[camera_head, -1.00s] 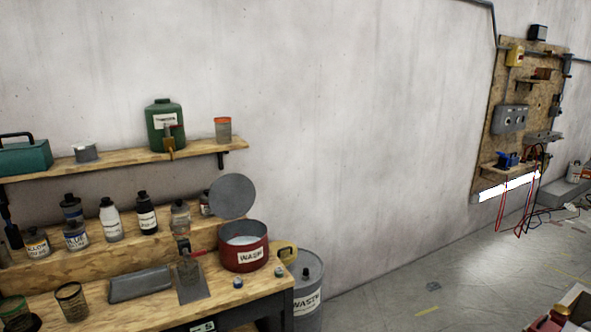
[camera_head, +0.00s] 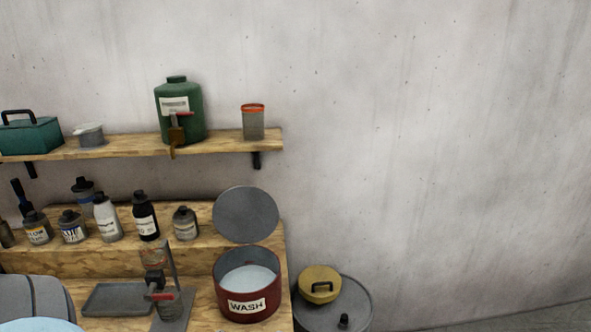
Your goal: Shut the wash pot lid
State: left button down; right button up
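The red wash pot (camera_head: 248,306) stands at the right end of the workbench, with a white "WASH" label on its front and pale liquid inside. Its round grey lid (camera_head: 245,214) stands raised, tilted up behind the pot's back rim, so the pot is open. Neither of my grippers shows in the head view.
A wooden shelf (camera_head: 222,145) above holds a green canister (camera_head: 180,108) and an orange-topped container (camera_head: 253,122). Several bottles stand behind. A clamp-like stand (camera_head: 163,290) is just left of the pot. A grey drum (camera_head: 352,303) with a yellow lid (camera_head: 319,284) stands at right.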

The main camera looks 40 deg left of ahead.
aim_at(249, 215)
jog(key=i+u, duration=0.25)
jog(key=i, duration=0.2)
jog(key=i+l+u, duration=0.3)
jog(key=i, duration=0.15)
jog(key=i+l+u, duration=0.25)
jog(key=i, duration=0.2)
jog(key=i+l+u, duration=0.3)
jog(key=u, duration=0.2)
jog(key=i+l+u, duration=0.45)
jog(key=k+j, duration=0.05)
jog(key=k, duration=0.05)
